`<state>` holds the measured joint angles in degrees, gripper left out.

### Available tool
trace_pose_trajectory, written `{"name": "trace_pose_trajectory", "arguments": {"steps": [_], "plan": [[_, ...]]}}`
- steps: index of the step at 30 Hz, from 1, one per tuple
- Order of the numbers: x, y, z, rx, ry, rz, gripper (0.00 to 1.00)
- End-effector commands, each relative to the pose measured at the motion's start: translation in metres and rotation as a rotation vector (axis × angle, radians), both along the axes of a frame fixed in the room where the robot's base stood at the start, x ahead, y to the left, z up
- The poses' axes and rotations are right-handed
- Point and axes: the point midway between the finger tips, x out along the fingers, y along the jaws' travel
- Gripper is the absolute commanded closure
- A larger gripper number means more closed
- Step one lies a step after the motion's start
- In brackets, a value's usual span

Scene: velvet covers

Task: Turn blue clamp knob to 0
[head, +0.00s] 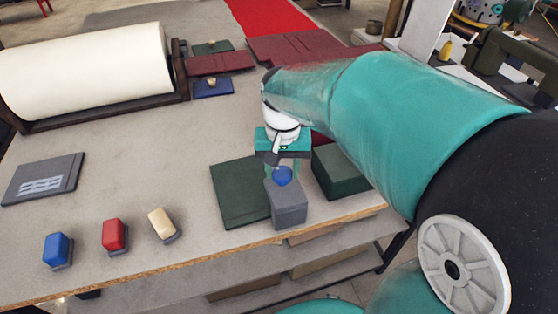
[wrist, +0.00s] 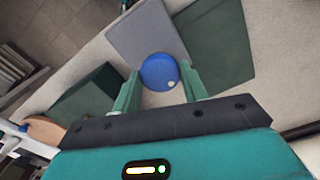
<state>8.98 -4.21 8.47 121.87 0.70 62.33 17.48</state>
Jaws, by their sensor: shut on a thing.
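The blue knob (head: 282,175) sits on top of a grey block (head: 289,208) near the table's front edge. My gripper (head: 282,168) reaches down over it, with its green fingers on either side. In the wrist view the round blue knob (wrist: 157,70) lies between the fingertips of my gripper (wrist: 161,78), which is shut on it. A small pale dot shows on the knob's lower right, at the side nearest my gripper. The grey block (wrist: 140,36) lies behind the knob there. No number scale is readable in either view.
A dark green block (head: 340,172) stands right of the clamp, and a flat green cover (head: 235,200) lies left. Blue (head: 57,250), red (head: 114,236) and cream (head: 161,224) blocks stand front left. A cream roll (head: 90,75) fills the back left. The table's middle is clear.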

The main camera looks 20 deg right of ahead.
Motion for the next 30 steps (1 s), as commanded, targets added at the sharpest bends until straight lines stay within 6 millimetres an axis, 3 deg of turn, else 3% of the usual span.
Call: {"name": "trace_pose_trajectory", "arguments": {"steps": [11, 30], "plan": [[0.0007, 0.0001, 0.0008, 0.0, -0.002, 0.187, 0.8], [0.001, 0.0002, 0.0013, -0.002, -0.003, 0.785, 0.8]]}}
